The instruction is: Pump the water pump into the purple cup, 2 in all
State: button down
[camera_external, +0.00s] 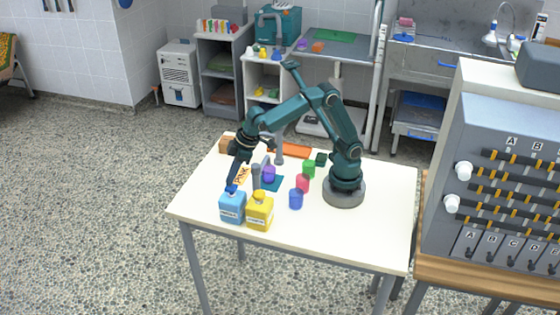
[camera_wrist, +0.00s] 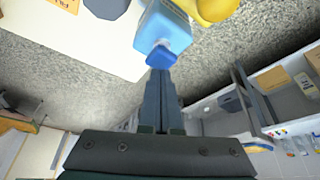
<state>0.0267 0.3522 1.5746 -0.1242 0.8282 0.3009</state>
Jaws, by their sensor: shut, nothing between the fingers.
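A blue bottle with a dark blue pump head (camera_external: 232,207) stands at the table's front left; its label is too small to read. My gripper (camera_external: 232,185) points down, shut and empty, with its tips right at the pump head; I cannot tell if they touch. In the wrist view the shut fingers (camera_wrist: 161,75) meet the pump head of the blue bottle (camera_wrist: 163,30). A yellow bottle (camera_external: 260,213) stands close on its right. The purple cup (camera_external: 268,174) stands upright on a teal mat (camera_external: 275,186) behind the bottles. Its inside is not clear.
A grey post (camera_external: 256,178) stands just left of the purple cup. A blue cup (camera_external: 296,199), a red cup (camera_external: 302,184) and a green cup (camera_external: 309,169) stand to the right. An orange-lettered card (camera_external: 241,176) lies at left. The table's front right is clear.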

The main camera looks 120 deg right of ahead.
jog(key=shift+f, duration=1.1)
jog(key=shift+r, duration=1.4)
jog(key=shift+r, duration=0.1)
jog(key=shift+r, duration=2.9)
